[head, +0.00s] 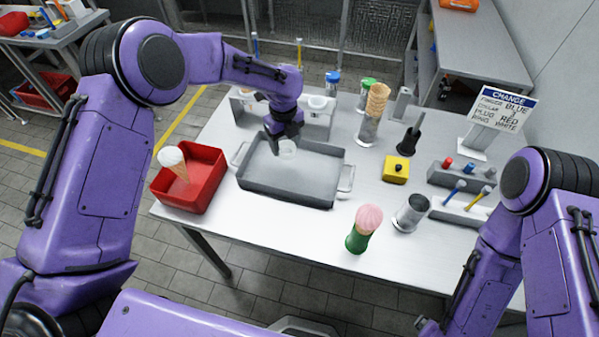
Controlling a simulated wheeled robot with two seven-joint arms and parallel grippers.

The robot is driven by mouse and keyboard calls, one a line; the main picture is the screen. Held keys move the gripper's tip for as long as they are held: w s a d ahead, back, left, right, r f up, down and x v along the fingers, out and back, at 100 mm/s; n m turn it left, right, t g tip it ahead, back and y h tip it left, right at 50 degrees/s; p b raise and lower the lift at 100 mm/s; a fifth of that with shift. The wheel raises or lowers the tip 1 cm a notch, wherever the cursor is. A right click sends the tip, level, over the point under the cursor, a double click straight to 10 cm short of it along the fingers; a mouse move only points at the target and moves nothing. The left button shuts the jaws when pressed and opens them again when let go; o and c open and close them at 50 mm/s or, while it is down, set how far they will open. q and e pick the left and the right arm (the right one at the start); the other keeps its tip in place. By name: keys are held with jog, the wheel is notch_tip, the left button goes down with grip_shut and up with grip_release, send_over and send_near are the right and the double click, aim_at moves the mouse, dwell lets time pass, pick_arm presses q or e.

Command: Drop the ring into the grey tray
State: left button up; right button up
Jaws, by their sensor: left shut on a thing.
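My left gripper (287,138) reaches in over the grey tray (285,194) near its back wall, pointing down. It is shut on a small whitish ring (288,148), which hangs at the fingertips over the tray's inside. The fingers partly hide the ring, and I cannot tell its exact height above the tray floor. The tray has a handle at each end and otherwise looks empty. My right arm comes down at the right edge, and its gripper is out of view.
A red bin (205,200) with a white-topped cone stands left of the tray. A green holder with a pink-topped cone (366,225), a metal cup (411,212), a yellow box (396,169) and a tool rack (460,206) stand to the right. A sign (500,108) stands behind.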

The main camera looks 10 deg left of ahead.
pick_arm(q)
jog(key=o, duration=1.5)
notch_tip(320, 180, up, 11)
jog(key=b, duration=0.2)
jog(key=shift+f, duration=0.2)
